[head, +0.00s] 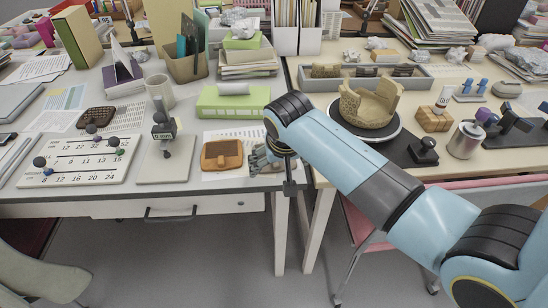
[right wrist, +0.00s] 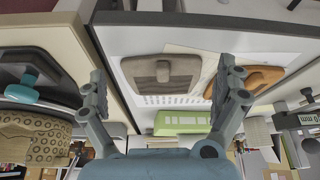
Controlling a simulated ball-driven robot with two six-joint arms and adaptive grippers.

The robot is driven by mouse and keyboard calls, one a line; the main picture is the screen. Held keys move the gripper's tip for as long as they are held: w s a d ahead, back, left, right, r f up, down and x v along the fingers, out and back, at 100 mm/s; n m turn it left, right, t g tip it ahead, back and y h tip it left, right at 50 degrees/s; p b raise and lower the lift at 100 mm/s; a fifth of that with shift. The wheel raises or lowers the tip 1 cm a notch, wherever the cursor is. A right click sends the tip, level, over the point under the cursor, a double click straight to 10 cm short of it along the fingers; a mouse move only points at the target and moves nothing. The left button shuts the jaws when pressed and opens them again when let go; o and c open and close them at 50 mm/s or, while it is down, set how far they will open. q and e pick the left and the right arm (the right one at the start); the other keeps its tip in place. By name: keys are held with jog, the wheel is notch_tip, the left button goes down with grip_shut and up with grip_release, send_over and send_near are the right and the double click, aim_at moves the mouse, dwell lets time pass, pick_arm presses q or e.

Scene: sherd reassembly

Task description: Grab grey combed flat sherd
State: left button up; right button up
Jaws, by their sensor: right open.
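A grey-brown flat sherd (right wrist: 150,72) with a raised block on it lies on a printed sheet on the desk, in the right wrist view. My right gripper (head: 274,164) is open and empty, above the right end of the left desk. In the right wrist view its fingers (right wrist: 163,82) stand apart, with the sherd seen between them. My left gripper is not in view.
An orange-brown piece (head: 222,154) lies beside the sherd on the left. A green box (head: 232,101) stands behind. A part-built pot (head: 368,104) sits on a round stand to the right. A grey tray (head: 425,83) holds several sherds. The desk's front edge is close.

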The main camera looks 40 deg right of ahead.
jog(key=shift+x, duration=1.05)
jog(key=shift+c, duration=0.3)
jog(key=shift+a, duration=0.15)
jog(key=c, duration=1.4)
jog(key=shift+s+f, duration=0.1)
jog(key=shift+s, duration=0.05)
grip_shut()
